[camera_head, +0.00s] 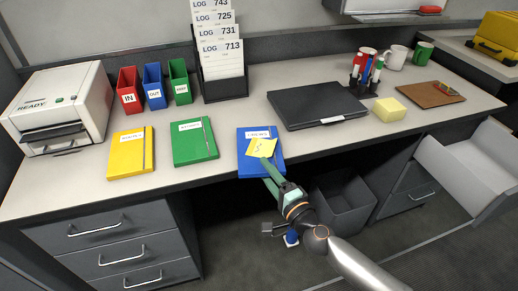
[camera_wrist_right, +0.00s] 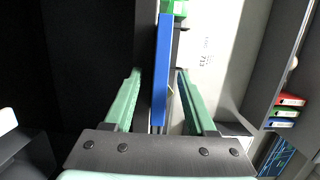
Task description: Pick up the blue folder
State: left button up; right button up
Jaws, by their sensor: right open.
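The blue folder (camera_head: 246,164) lies flat at the front edge of the desk, with its front side at or slightly over the edge. A white label and a yellow sticky note (camera_head: 262,147) are on its cover. My right gripper (camera_head: 268,171) is at the folder's front edge, its green fingers open. In the right wrist view the folder (camera_wrist_right: 161,70) appears edge-on as a blue strip between the two open fingers (camera_wrist_right: 158,75), with gaps beside it. Whether a finger touches it cannot be told. My left gripper is not in view.
A green folder (camera_head: 195,143) and a yellow folder (camera_head: 131,153) lie to the left. A log rack (camera_head: 222,85) stands behind. A dark bin (camera_head: 345,205) stands under the desk.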

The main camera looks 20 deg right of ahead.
jog(key=shift+w+a, duration=0.1)
jog(key=shift+w, duration=0.25)
grip_shut()
dwell(0.6)
